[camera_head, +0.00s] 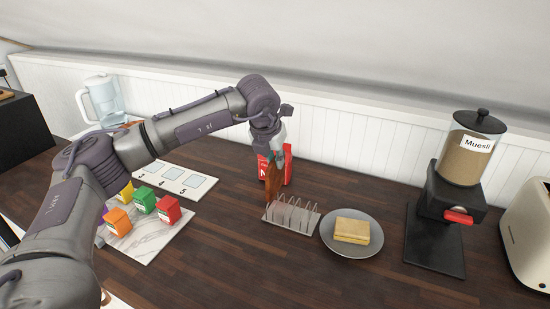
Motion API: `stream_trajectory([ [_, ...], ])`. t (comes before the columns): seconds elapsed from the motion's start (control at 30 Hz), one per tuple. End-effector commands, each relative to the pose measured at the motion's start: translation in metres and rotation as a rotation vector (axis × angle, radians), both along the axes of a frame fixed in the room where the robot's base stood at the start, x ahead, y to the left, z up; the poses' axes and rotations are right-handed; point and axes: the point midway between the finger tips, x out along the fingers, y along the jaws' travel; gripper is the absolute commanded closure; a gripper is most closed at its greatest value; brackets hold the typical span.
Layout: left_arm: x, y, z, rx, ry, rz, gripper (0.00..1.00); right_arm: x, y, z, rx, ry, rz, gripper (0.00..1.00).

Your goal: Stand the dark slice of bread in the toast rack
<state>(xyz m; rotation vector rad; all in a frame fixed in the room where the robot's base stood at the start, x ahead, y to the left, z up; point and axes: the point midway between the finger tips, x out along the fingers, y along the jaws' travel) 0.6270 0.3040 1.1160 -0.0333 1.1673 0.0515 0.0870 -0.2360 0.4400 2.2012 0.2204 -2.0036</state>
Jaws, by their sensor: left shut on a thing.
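My left gripper (280,156) is shut on the dark slice of bread (272,184), which hangs upright and nearly edge-on below the fingers. The wire toast rack (292,217) stands on the dark wooden counter. The slice is at the rack's left end in the picture, its lower edge close to the wires. I cannot tell whether it touches the rack or is between wires. The rest of the rack looks empty. My right gripper is not in view.
A grey plate (335,246) with pale bread (352,231) sits right of the rack. A red packet (287,170) stands behind the slice. A muesli dispenser (463,160) and a cream toaster (528,235) are at right. Colored boxes (168,209) sit on a marble board (150,243) at left.

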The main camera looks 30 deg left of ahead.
Motion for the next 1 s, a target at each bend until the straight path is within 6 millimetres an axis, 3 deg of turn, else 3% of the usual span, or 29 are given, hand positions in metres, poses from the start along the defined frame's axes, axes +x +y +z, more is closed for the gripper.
stream_trajectory([
  [1.0,0.0,0.0,-0.064,0.0,0.0,-0.001,1.0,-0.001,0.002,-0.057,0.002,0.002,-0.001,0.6],
])
